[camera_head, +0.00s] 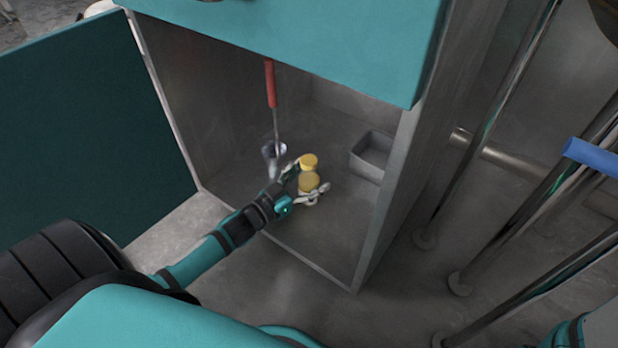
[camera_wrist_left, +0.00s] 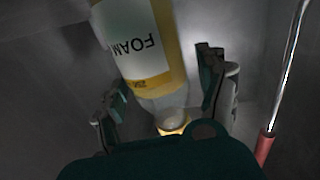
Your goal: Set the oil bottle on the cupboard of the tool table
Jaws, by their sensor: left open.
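A bottle with a yellow cap and yellow contents (camera_head: 309,182) is inside the open grey cupboard (camera_head: 240,170). It is the only bottle in view, and its label reads FOAM in the left wrist view, where the bottle (camera_wrist_left: 140,45) stretches away from the camera with its cap nearest. My left gripper (camera_head: 308,184) is open, with one finger on each side of the bottle. The fingers (camera_wrist_left: 163,72) look apart from the bottle in the wrist view; contact is hard to judge. The bottle's base is partly hidden by the gripper. My right gripper is not in view.
The teal door (camera_head: 80,130) stands open at the left. A red-handled tool (camera_head: 270,85) is upright behind the bottle. A small grey tray (camera_head: 373,155) is at the right inside. The cupboard's right wall (camera_head: 385,215) and several metal legs (camera_head: 490,125) bound the right side.

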